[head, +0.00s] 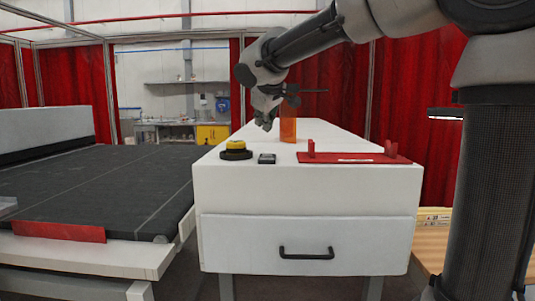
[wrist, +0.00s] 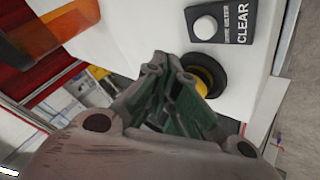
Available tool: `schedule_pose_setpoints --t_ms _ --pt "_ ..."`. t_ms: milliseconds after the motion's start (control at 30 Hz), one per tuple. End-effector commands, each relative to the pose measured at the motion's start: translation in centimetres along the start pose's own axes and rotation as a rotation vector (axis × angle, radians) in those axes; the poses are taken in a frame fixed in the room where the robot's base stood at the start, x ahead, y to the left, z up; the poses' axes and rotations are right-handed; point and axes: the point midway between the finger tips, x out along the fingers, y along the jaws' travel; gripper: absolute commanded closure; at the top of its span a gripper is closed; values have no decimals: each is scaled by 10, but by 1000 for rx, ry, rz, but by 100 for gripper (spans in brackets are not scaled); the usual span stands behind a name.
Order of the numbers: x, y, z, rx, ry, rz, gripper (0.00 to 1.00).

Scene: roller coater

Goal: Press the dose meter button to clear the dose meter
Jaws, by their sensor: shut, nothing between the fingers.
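The dose meter button is a small dark box (head: 267,158) on the white cabinet top. In the wrist view it shows as a black plate labelled "CLEAR" (wrist: 241,27) with a round white button (wrist: 205,27). My gripper (head: 265,124) is shut and empty, pointing down above the cabinet top. In the wrist view its closed fingertips (wrist: 172,62) sit below and left of the white button in the picture and partly cover a yellow knob on a black base (wrist: 212,75). I see no contact with the white button.
The yellow knob (head: 236,145) stands left of the dark box. A red tray with upright posts (head: 352,158) lies to the right. A dark conveyor bed (head: 90,185) is left of the white cabinet (head: 300,195).

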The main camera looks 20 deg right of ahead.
Motion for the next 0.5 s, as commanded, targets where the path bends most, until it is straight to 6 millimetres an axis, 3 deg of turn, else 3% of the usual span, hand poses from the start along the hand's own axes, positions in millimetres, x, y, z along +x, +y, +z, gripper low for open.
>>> schedule_pose_setpoints --t_ms 200,500 --pt "20 -15 15 0 -1 -1 100" --pt "32 -24 23 0 0 -1 100"
